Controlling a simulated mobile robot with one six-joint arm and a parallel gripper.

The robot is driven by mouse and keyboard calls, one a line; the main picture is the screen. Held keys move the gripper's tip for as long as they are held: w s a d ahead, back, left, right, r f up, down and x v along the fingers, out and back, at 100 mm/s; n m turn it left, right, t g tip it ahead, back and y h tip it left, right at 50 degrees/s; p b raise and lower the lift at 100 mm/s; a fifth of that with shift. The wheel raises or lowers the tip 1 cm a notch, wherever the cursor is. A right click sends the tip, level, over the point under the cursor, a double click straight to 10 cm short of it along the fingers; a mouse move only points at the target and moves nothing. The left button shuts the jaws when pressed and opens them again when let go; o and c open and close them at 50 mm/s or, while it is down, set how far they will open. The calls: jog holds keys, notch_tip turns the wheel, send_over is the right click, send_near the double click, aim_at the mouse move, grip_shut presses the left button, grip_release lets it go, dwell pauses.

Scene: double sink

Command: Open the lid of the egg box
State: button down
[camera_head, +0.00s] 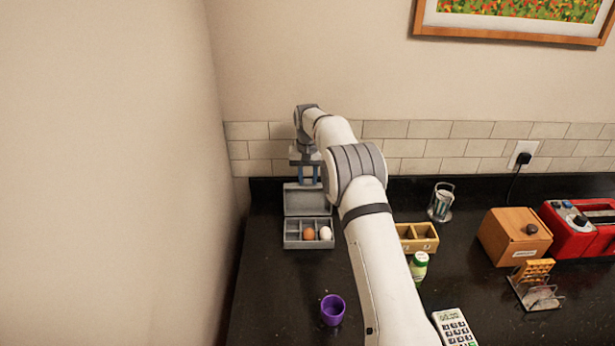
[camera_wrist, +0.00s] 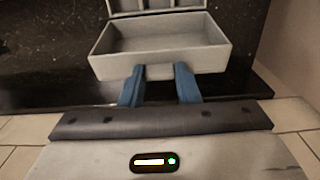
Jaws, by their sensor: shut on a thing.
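The grey egg box (camera_head: 308,243) stands on the dark counter at the left, near the side wall. Its lid (camera_head: 306,198) is raised and tilted back, and a brown egg and a white egg show in the compartments of the base. In the wrist view the hollow inside of the lid (camera_wrist: 155,38) faces the camera. My gripper (camera_head: 309,174) is behind the lid, near the back wall. Its blue fingers (camera_wrist: 160,80) are shut on the tab at the lid's edge. The fingertips are partly hidden by the lid in the head view.
A purple cup (camera_head: 332,309) stands in front of the box. A wooden divided box (camera_head: 418,238), a green-capped bottle (camera_head: 419,265) and a calculator-like device (camera_head: 455,329) are right of my arm. The tiled back wall (camera_head: 410,147) is close behind my gripper.

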jog(key=shift+d+f, duration=0.1)
jog(key=shift+f, duration=0.7)
jog(key=c, duration=1.3)
grip_release()
jog(key=shift+w, duration=0.1)
jog(key=shift+o, duration=1.1)
jog(key=shift+r, duration=0.25)
notch_tip(320, 180, up, 9)
jog(key=b, duration=0.1)
jog(key=shift+w+f, duration=0.15)
jog(key=shift+c, duration=0.2)
